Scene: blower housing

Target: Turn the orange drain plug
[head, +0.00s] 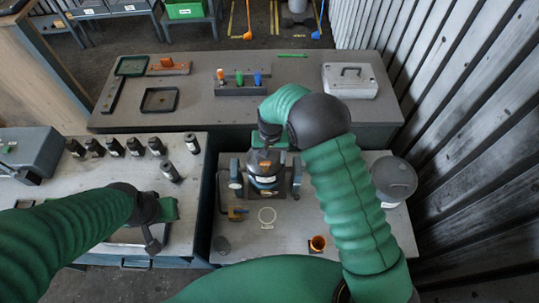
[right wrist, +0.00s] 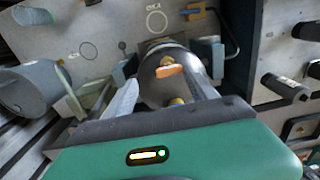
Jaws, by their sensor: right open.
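The blower housing (head: 265,183) is a dark, rounded body standing on the middle bench. The orange drain plug (right wrist: 170,71) shows as a flat orange bar on the housing's face in the right wrist view. My right gripper (head: 269,143) is above and behind the housing in the head view. In the right wrist view its two fingers (right wrist: 160,84) are apart, with the plug between them in the picture; I cannot tell whether they touch it. My left gripper (head: 155,228) is low over the left bench, and its finger gap is not clear.
Several black bottles (head: 115,147) stand on the left bench. The back bench holds a peg rack (head: 240,89) and a light grey case (head: 350,82). A corrugated wall (head: 470,110) bounds the right.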

